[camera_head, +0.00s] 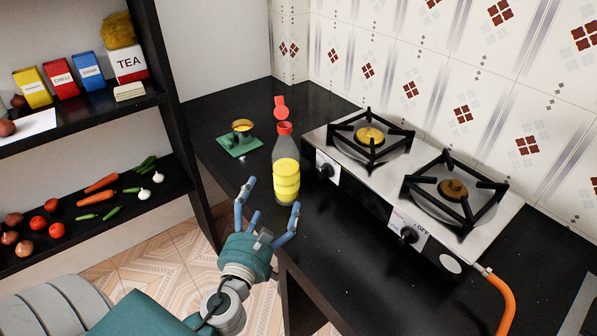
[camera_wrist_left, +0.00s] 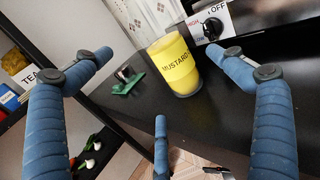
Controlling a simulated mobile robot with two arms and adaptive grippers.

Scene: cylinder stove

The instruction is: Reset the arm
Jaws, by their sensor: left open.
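My left gripper (camera_head: 265,215) is open and empty, with its blue fingers spread, in front of the counter edge in the head view. In the left wrist view its fingers (camera_wrist_left: 165,105) frame a mustard bottle. The mustard bottle (camera_head: 286,170), with a yellow label and a red cap, stands upright on the black counter just beyond the fingers. Its yellow part (camera_wrist_left: 173,65) reads MUSTARD in the left wrist view. The fingers appear apart from it. My right gripper is not in view.
A two-burner stove (camera_head: 400,180) with knobs and an orange hose (camera_head: 503,300) stands right of the bottle. A green item (camera_head: 238,143) lies on the counter to the left. Shelves at left hold packets, a TEA box (camera_head: 127,63) and vegetables. The front counter is clear.

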